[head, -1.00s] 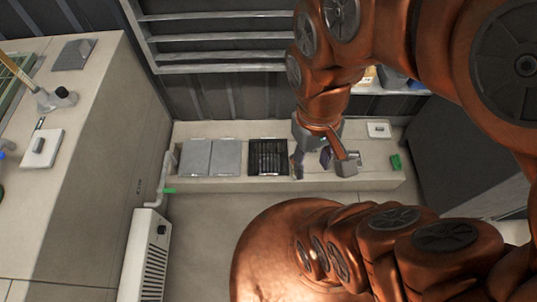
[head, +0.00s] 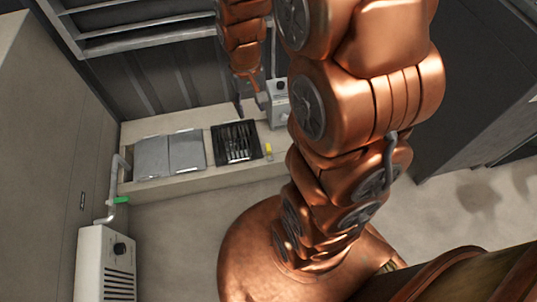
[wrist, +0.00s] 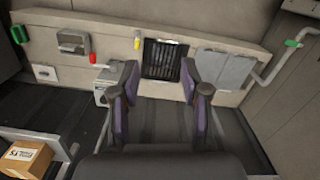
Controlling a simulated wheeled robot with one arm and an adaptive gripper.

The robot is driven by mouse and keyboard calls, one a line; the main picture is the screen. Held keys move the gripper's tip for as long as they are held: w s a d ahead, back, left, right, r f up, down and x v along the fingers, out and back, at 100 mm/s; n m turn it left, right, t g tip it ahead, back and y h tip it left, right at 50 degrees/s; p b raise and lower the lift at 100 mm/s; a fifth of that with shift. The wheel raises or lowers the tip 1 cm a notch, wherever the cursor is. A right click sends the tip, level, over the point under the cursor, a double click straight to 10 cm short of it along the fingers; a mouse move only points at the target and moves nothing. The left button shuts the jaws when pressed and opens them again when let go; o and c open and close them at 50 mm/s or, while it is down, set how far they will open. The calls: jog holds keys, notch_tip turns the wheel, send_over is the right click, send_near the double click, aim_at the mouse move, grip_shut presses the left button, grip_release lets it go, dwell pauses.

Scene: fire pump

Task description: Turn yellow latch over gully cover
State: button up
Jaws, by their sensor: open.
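The yellow latch (head: 268,151) is a small upright piece on the pale ledge, right of the gully cover in the head view. In the wrist view the yellow latch (wrist: 137,40) is at the upper left of the cover. The gully cover is a dark slatted grate (head: 236,142), also in the wrist view (wrist: 163,58). My gripper (wrist: 159,72) is open and empty, its two dark fingers apart with the cover seen between them. In the head view my gripper (head: 250,105) hangs behind the cover's right side, apart from the latch.
Grey plates (head: 170,154) lie beside the cover. A pipe with a green handle (head: 122,200) and a white heater-like unit (head: 105,265) are at left. A white box (head: 277,103) is near my gripper. The wrist view shows a red handle (wrist: 92,58) and a cardboard box (wrist: 25,157).

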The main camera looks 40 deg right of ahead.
jog(key=w+d+f+b, duration=0.2)
jog(key=f+b, duration=0.2)
jog(key=f, duration=0.3)
jog(key=w+d+f+m+b, duration=0.1)
jog(key=w+d+f+b, duration=0.15)
jog(key=f, duration=0.45)
jog(key=w+d+f+b, duration=0.2)
jog(key=w+f+b, duration=0.15)
jog(key=f, duration=0.35)
jog(key=m+b, duration=0.1)
jog(key=b, duration=0.9)
send_over(268, 147)
jog(key=shift+t, duration=0.4)
notch_tip(268, 147, down, 18)
jog(key=shift+s+f, duration=0.1)
jog(key=shift+f, duration=0.1)
jog(key=shift+f+b, duration=1.5)
jog(key=shift+f, duration=2.45)
jog(key=shift+c, duration=0.4)
grip_shut()
